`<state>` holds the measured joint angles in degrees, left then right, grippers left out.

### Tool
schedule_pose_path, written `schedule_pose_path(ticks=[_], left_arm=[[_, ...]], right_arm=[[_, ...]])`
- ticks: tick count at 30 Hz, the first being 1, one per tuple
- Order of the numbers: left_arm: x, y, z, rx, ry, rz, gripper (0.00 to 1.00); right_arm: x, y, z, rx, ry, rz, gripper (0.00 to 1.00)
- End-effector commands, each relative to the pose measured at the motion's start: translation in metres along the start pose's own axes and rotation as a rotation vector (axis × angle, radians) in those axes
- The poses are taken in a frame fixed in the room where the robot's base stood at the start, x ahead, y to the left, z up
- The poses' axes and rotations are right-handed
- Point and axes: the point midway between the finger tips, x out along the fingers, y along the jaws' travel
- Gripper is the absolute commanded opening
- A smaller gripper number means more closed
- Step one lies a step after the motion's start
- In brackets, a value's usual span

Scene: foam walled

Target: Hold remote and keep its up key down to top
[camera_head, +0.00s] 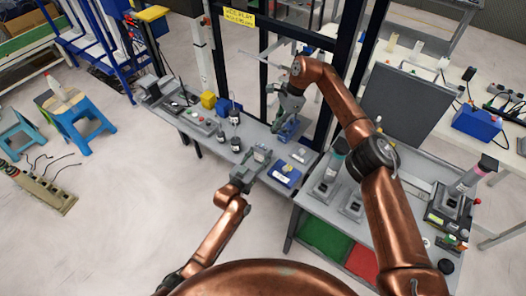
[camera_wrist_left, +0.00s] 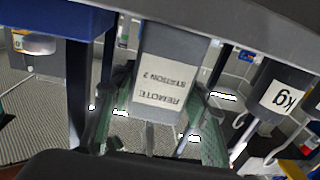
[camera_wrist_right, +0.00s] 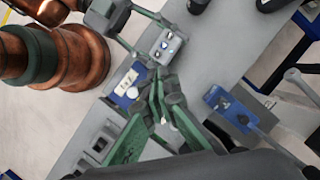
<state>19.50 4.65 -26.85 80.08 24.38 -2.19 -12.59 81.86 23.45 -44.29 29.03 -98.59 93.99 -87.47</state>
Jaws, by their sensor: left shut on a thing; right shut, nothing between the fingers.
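The remote (camera_wrist_left: 168,75) is a grey box with a label reading "REMOTE STATION 2". My left gripper (camera_head: 254,163) is shut on it and holds it above the bench; its green fingers flank the remote in the left wrist view. The remote's key face (camera_wrist_right: 170,46) with a few small keys shows in the right wrist view. My right gripper (camera_wrist_right: 157,75) is shut and empty, its fingertips just below the key face in that view. I cannot tell whether they touch it or which key is up. In the head view the right gripper (camera_head: 279,127) is behind the remote.
A blue device (camera_wrist_right: 228,108) stands near the right gripper. Dark weights (camera_head: 235,144) are on the bench, left of my left gripper. A black frame post (camera_head: 340,60) rises behind.

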Motion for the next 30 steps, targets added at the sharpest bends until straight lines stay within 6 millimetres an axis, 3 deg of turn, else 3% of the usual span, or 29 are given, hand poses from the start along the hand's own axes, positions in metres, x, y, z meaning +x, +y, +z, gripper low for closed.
schedule_pose_path(ticks=[12, 21, 30], left_arm=[[0.0, 0.0, 0.0, 0.0, 0.0, 0.0, 0.14], [0.0, 0.0, 0.0, 0.0, -0.001, 0.0, 0.14], [0.0, 0.0, 0.0, 0.0, 0.0, 0.0, 0.14]], right_arm=[[0.014, -0.017, -0.009, 0.177, 0.09, -0.339, 0.0], [0.005, -0.006, 0.021, 0.272, -0.011, -0.62, 0.0], [-0.004, 0.009, 0.043, 0.301, -0.103, -0.726, 0.0]])
